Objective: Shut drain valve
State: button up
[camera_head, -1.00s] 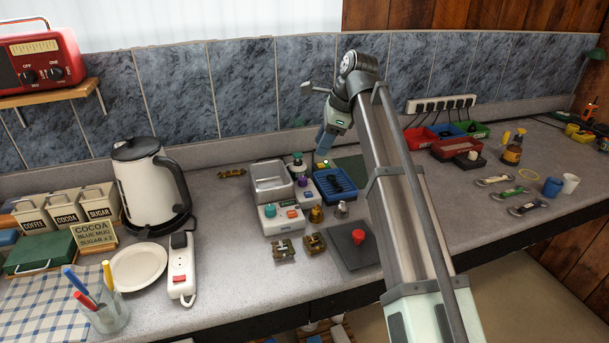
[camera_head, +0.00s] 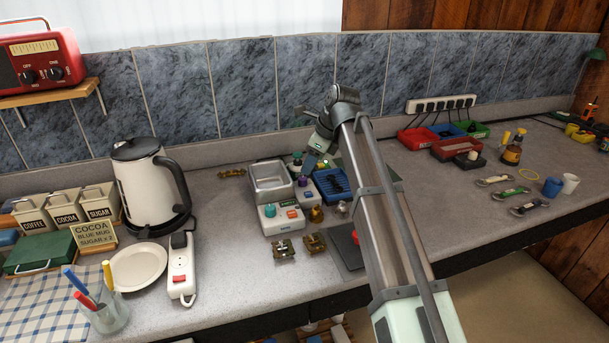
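A grey-white machine (camera_head: 283,217) with an open metal basin (camera_head: 271,180) stands mid-counter. A teal button and an orange button show on its front. A purple knob (camera_head: 303,181) and a green-topped part (camera_head: 297,158) are at its right side. No label reads as drain valve, so I cannot tell which of these it is or how it is set. My gripper (camera_head: 309,164) points down over the machine's right side, close to the purple knob and the green-topped part. Whether it touches either is unclear. Its fingers are seen edge-on, so their opening is hidden.
A blue tray (camera_head: 322,186) lies right of the machine. Brass fittings (camera_head: 316,214) and small brass blocks (camera_head: 284,250) sit in front. A dark plate (camera_head: 347,256) with a red button is partly behind my arm. A power strip (camera_head: 181,270) and kettle (camera_head: 150,190) stand left.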

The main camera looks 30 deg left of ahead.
aim_at(302, 177)
jog(key=shift+x, duration=2.75)
jog(key=shift+c, duration=0.3)
grip_shut()
jog(key=shift+n, duration=0.3)
jog(key=shift+w+r+n+g, duration=0.15)
jog(key=shift+n+g, duration=0.25)
jog(key=shift+n, duration=0.4)
jog(key=shift+w+a+n+g+h, duration=0.1)
jog(key=shift+n+g+h, duration=0.35)
jog(key=shift+n, duration=1.25)
jog(key=shift+g, duration=0.25)
